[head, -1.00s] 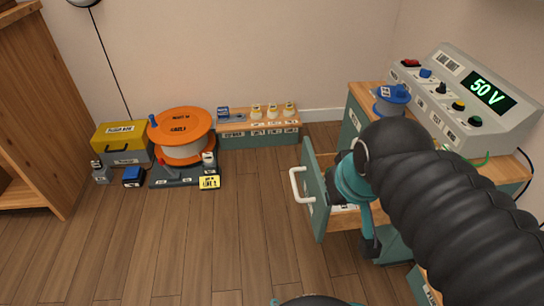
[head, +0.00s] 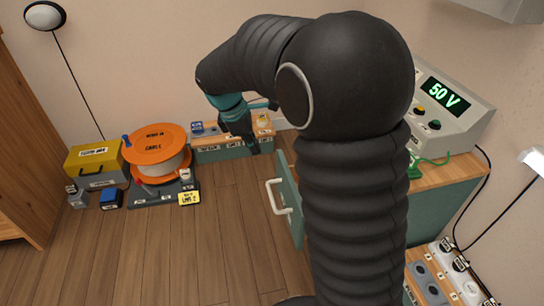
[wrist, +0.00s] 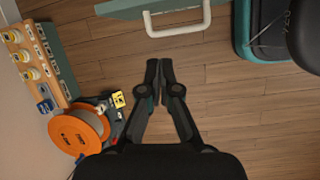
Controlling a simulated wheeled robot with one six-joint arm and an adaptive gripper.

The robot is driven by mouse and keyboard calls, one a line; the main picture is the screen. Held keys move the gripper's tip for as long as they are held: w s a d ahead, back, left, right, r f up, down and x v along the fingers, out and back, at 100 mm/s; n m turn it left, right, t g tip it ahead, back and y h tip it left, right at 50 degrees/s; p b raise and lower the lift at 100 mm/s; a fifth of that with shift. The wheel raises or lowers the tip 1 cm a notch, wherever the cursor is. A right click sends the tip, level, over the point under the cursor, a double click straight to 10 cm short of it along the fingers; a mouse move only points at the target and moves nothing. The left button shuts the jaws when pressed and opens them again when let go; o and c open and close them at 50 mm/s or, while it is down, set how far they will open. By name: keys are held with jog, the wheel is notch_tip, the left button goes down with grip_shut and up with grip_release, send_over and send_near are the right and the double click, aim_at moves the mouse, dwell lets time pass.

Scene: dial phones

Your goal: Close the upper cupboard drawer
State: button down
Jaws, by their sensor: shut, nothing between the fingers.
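The drawer's green front (head: 291,215) with its white handle (head: 277,197) stands out from the cupboard (head: 450,205) in the head view, so the drawer is open. My arm covers the drawer's inside and most of the cupboard. In the wrist view the drawer front (wrist: 150,8) and its handle (wrist: 178,24) lie along the top edge. My gripper (head: 252,148) is shut and empty, above the floor beyond the drawer in the head view. In the wrist view my gripper's fingertips (wrist: 159,66) point toward the handle, with floor visible between them and it.
A grey console reading 50 V (head: 455,112) stands on the cupboard. An orange cable reel (head: 158,148), a yellow box (head: 94,163) and a low green unit (head: 222,151) stand by the wall. Open wooden floor (head: 185,250) lies left of the drawer.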

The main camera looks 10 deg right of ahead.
jog(key=w+a+f+n, duration=0.1)
jog(key=w+f, duration=0.1)
jog(key=b, duration=0.1)
send_over(282, 177)
jog(key=a, duration=0.2)
jog(key=shift+n+h, duration=0.3)
jog(key=shift+s+a+f, duration=0.1)
jog(key=shift+s+f, duration=0.05)
jog(key=shift+f, duration=2.15)
jog(key=shift+s+f, duration=0.1)
jog(key=shift+f, duration=2.15)
